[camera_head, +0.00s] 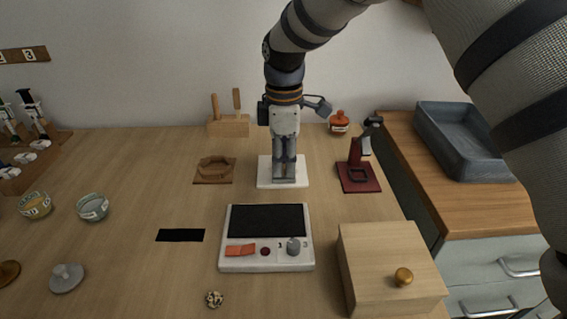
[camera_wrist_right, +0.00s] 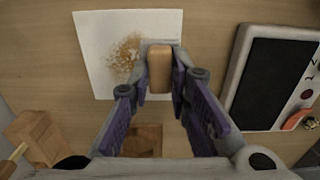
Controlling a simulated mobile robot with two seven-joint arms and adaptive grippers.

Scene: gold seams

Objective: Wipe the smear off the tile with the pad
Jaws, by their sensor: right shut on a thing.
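The white tile (camera_head: 263,172) lies on the table near the back. In the right wrist view the tile (camera_wrist_right: 92,40) carries a brown speckled smear (camera_wrist_right: 125,52) left of the pad. My right gripper (camera_head: 284,178) reaches down over the tile and hides the smear in the head view. In the right wrist view the gripper (camera_wrist_right: 160,85) is shut on the pad (camera_wrist_right: 160,68), a tan block with a grey edge. The pad is over the tile's right part, beside the smear. I cannot tell whether it touches the tile. My left gripper is not in view.
A white device with a dark panel (camera_head: 267,220) stands in front of the tile. A wooden holder (camera_head: 214,170) is left of the tile, a red stand (camera_head: 357,176) right. A wooden box (camera_head: 385,255) is front right. Bowls (camera_head: 92,207) stand at left.

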